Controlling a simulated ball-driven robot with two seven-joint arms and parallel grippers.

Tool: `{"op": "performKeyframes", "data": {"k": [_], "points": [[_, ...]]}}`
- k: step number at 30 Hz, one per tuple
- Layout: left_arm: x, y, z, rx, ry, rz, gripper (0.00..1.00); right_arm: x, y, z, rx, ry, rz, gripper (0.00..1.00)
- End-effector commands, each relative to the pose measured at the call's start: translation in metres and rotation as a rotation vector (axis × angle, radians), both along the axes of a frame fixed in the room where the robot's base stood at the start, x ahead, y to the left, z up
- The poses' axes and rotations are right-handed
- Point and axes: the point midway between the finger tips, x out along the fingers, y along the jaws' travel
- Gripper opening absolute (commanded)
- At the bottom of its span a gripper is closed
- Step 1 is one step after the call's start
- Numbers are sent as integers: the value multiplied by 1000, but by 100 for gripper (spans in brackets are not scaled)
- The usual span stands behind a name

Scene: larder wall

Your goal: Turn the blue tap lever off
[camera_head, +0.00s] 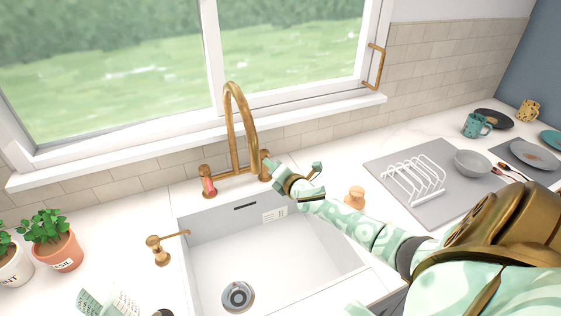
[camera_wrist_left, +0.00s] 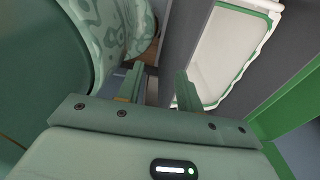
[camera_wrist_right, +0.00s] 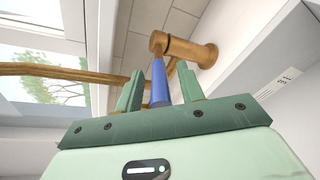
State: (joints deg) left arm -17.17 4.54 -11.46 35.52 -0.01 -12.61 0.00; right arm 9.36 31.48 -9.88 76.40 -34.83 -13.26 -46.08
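The blue tap lever (camera_wrist_right: 159,82) shows in the right wrist view, joined to a brass tap valve (camera_wrist_right: 192,50). In the head view the right-hand valve of the brass tap (camera_head: 265,168) is partly covered by my right gripper (camera_head: 274,170), and I cannot make out the blue lever there. In the right wrist view my right gripper (camera_wrist_right: 158,92) is open, with the blue lever between its fingers and a gap on each side. A red lever (camera_head: 209,187) sits on the tap's left valve. My left gripper (camera_wrist_left: 157,88) is open and empty, away from the tap.
The white sink (camera_head: 215,255) lies below the tap. A brass soap dispenser (camera_head: 160,250) and potted basil (camera_head: 55,240) stand to the left. A dish rack (camera_head: 412,180) and a grey bowl (camera_head: 472,163) stand right. The window sill (camera_head: 110,152) runs behind the tap.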

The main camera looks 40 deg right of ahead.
Motion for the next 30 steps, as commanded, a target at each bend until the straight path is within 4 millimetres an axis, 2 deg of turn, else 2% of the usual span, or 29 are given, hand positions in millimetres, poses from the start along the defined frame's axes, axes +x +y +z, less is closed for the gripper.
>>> {"op": "performKeyframes", "data": {"k": [5,12,18,24,30], "points": [[1,0,9,0,-3,0,36,-26,5,7,-1,3,1,38],[3,0,19,0,-6,0,36,-90,16,20,0,3,2,38],[3,0,22,0,-6,0,36,-133,24,29,2,3,0,38],[3,0,22,0,-6,0,36,-152,27,34,0,1,-1,38],[3,0,22,0,-6,0,36,-155,27,35,0,1,-1,38]]}}
